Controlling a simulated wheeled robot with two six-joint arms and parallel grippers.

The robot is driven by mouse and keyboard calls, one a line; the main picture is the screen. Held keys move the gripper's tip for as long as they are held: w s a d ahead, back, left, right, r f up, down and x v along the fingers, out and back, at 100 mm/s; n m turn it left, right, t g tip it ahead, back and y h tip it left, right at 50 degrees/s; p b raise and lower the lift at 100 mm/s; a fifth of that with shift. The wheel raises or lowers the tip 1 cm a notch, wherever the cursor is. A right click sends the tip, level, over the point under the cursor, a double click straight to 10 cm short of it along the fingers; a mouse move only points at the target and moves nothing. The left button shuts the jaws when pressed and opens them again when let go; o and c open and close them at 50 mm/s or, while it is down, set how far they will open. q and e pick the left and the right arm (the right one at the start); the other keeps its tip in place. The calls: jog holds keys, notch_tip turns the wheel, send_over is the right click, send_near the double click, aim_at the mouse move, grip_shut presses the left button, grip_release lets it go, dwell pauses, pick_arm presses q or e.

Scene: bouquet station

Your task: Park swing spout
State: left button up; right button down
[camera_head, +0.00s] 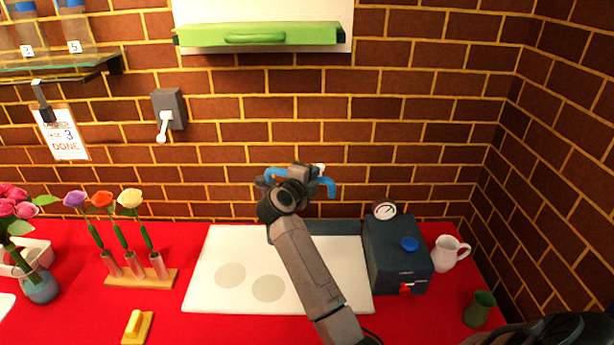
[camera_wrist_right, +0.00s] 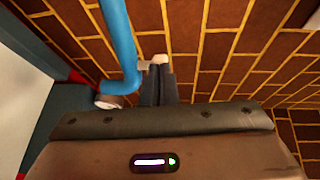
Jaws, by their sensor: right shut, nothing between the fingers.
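The blue swing spout (camera_head: 329,186) is a bent pipe in front of the brick wall, above the back of the white board. My right gripper (camera_head: 305,172) is in front of it and hides its middle. In the right wrist view the spout (camera_wrist_right: 119,40) runs down to a bend left of the fingers. My right gripper (camera_wrist_right: 158,78) is shut and empty there, its fingertips near a small pale piece (camera_wrist_right: 154,60); I cannot tell whether they touch it. My left gripper is not in view.
A dark box (camera_head: 390,262) with a gauge (camera_head: 385,211), blue knob and red tap stands right of the white board (camera_head: 215,290). A white jug (camera_head: 448,253) and green cup (camera_head: 479,309) are farther right. A flower rack (camera_head: 142,279) stands left. A green-handled panel (camera_head: 258,37) hangs above.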

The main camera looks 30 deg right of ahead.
aim_at(320, 165)
jog(key=shift+s+r, duration=0.1)
jog(key=shift+s, duration=0.1)
jog(key=x, duration=0.1)
jog(key=p+x, duration=0.1)
jog(key=x, duration=0.2)
jog(key=shift+w+d+r+p, duration=0.1)
jog(key=shift+w+r+p, duration=0.05)
jog(key=shift+r+p, duration=0.15)
jog(key=shift+w+d+f, duration=0.1)
jog(key=shift+w+d, duration=0.05)
jog(key=shift+d, duration=0.05)
jog(key=shift+a, duration=0.2)
